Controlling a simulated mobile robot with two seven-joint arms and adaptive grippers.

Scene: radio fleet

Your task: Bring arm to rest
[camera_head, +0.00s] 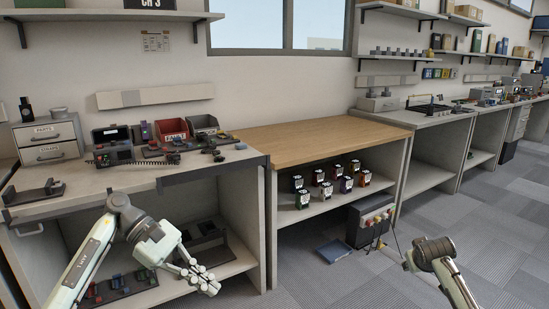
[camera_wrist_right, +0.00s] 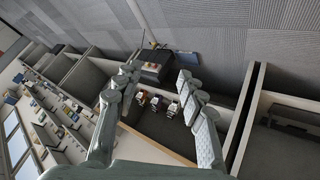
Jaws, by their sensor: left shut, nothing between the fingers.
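My left arm (camera_head: 95,255) comes in from the lower left in the head view. Its gripper (camera_head: 208,283) is shut and empty, hanging in front of the left bench's lower shelf, apart from anything. My right arm (camera_head: 438,258) shows at the lower right over the carpet; its gripper is not clear there. In the right wrist view my right gripper (camera_wrist_right: 158,76) has its two fingers spread wide with nothing held.
The left bench (camera_head: 100,182) holds drawers, a radio and bins. A grey box with knobs (camera_head: 371,220) and a blue folder (camera_head: 334,252) are on the floor. Carpet (camera_head: 470,215) is open at right.

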